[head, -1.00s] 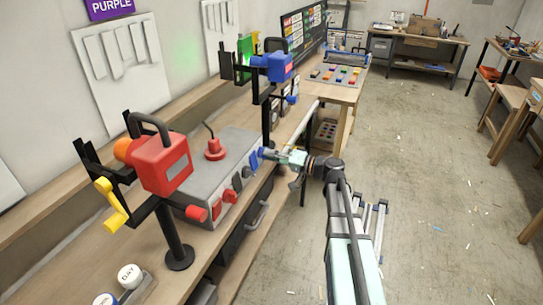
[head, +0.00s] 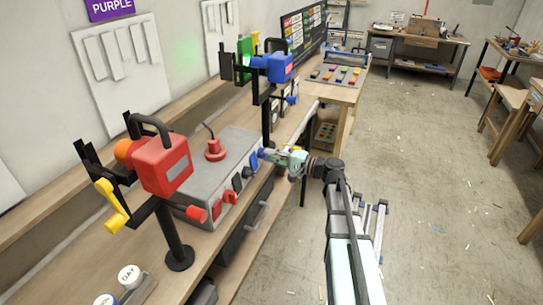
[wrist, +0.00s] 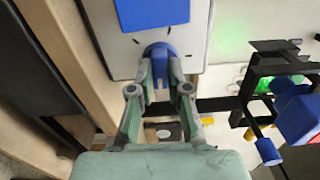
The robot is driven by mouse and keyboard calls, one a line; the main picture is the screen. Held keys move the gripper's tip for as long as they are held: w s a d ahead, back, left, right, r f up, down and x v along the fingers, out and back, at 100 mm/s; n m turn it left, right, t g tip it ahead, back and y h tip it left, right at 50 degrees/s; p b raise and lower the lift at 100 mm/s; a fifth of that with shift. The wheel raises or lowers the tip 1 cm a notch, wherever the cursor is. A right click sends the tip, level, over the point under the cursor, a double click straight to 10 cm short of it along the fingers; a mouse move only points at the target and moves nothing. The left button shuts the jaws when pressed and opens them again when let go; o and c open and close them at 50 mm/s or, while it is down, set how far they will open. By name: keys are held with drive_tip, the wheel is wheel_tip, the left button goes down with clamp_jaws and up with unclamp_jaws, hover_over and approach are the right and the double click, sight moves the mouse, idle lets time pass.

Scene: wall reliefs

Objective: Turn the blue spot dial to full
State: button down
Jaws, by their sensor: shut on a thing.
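The blue spot dial (wrist: 158,48) sits on a pale panel with dark tick marks around it in the wrist view. In the head view the blue dial (head: 253,160) is at the far end of the dial row on the grey control box (head: 222,150). My gripper (wrist: 160,72) is shut on the dial's grip, one finger on each side; it also shows in the head view (head: 263,153), reaching in from the right. The fingers partly hide the dial, and I cannot read its setting against the marks.
A red spotlight (head: 165,165) with a yellow crank (head: 111,203) stands on the bench at left. A blue spotlight (head: 273,66) stands beyond the box. Black and red dials (head: 230,197) share the box front. Open floor lies to the right.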

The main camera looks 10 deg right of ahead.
drive_tip(key=shift+r+m+p, duration=0.1)
drive_tip(key=shift+m+p, duration=1.5)
drive_tip(key=shift+m, duration=2.4)
drive_tip(key=c, duration=1.1)
unclamp_jaws()
drive_tip(key=v, duration=1.2)
